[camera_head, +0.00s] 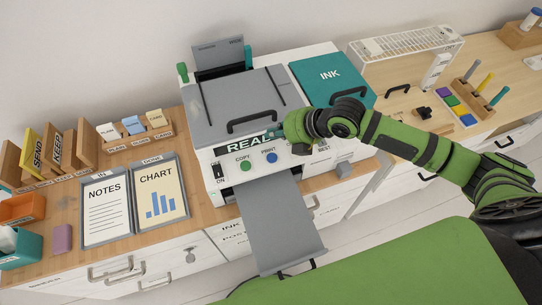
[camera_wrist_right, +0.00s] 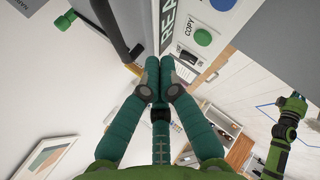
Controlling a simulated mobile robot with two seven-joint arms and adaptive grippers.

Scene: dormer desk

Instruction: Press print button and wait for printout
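The printer (camera_head: 240,105) is a grey and white box with a grey lid and a dark display whose visible letters read "REA"; my right gripper hides the rest. The blue PRINT button (camera_head: 272,157) and green COPY button (camera_head: 245,166) are on its front panel. The output tray (camera_head: 272,225) slopes out below, with no paper on it. My right gripper (camera_head: 281,133) is just above the PRINT button, apart from it, in front of the display. The right wrist view shows its fingertips (camera_wrist_right: 153,64) together and empty.
An ON switch (camera_head: 220,171) is left of the buttons. A teal INK cover (camera_head: 330,75) is right of the lid. NOTES and CHART boards (camera_head: 158,190) lie on the desk at left, near orange and teal bins (camera_head: 22,208). Pens stand in a wooden holder (camera_head: 466,98) at right.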

